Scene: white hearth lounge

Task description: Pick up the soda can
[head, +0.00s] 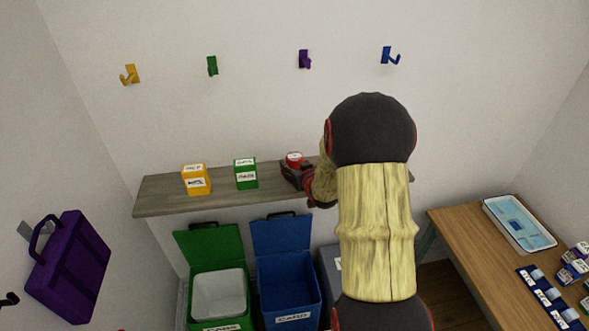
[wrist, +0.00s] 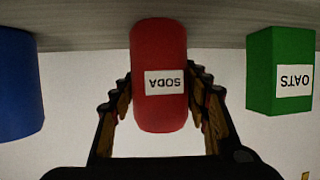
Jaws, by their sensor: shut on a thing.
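The soda can is red with a white label reading SODA, seen upside down in the wrist view (wrist: 160,50). It stands on the grey wooden shelf (head: 160,195) by the back wall; only its top (head: 293,157) shows clearly in the head view. My gripper (wrist: 160,105) has one finger on each side of the can and is shut on it. In the head view my gripper (head: 297,174) reaches the shelf from the right and hides most of the can. Whether the can touches the shelf is hard to tell.
A green OATS box (head: 246,174) and a yellow box (head: 196,180) stand left of the can. A blue object (wrist: 18,85) is at the wrist view's left edge. Green (head: 219,295) and blue (head: 288,290) bins stand below. A wooden table (head: 470,235) is at right.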

